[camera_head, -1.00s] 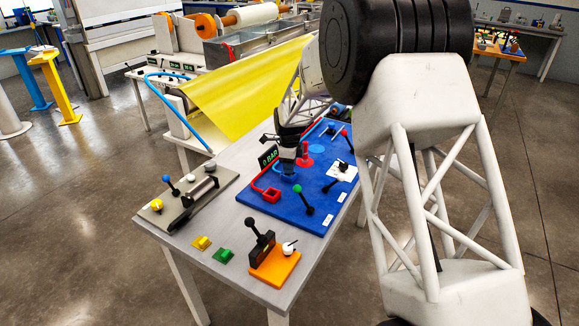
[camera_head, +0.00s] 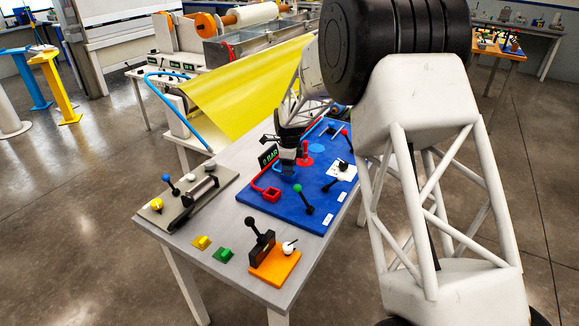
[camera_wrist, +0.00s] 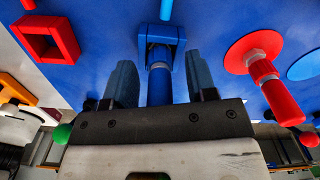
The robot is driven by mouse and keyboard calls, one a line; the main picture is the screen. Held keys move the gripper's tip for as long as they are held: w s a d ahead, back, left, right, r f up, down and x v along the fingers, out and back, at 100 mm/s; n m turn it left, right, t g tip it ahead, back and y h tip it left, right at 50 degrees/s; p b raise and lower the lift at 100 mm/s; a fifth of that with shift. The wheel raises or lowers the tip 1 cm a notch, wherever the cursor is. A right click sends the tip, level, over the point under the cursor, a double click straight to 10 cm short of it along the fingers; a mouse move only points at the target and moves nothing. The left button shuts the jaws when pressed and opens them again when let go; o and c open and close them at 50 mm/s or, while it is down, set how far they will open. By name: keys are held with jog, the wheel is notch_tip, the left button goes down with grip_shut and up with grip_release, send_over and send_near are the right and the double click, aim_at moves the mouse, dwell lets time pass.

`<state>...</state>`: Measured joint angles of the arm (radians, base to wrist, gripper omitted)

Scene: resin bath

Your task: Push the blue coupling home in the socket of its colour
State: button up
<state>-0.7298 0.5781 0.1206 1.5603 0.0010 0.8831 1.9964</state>
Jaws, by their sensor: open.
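The blue coupling (camera_wrist: 159,86), a blue cylinder with a grey collar, stands at the mouth of the square blue socket (camera_wrist: 177,35) in the wrist view. My gripper (camera_wrist: 161,84) is open, one finger on each side of the coupling, with gaps visible. In the head view, my gripper (camera_head: 287,157) is over the blue board, with blue showing just beneath it.
A red coupling (camera_wrist: 272,88) stands on a red disc to the right. An empty red square socket (camera_wrist: 64,36) is at left. The blue board (camera_head: 262,209) also carries a green-knobbed lever (camera_head: 303,198). A lever on an orange base (camera_head: 272,268) stands at the table's front.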

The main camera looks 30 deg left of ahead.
jog(key=shift+r, duration=0.15)
notch_tip(320, 180, up, 12)
dwell(0.6)
dwell(0.4)
dwell(0.4)
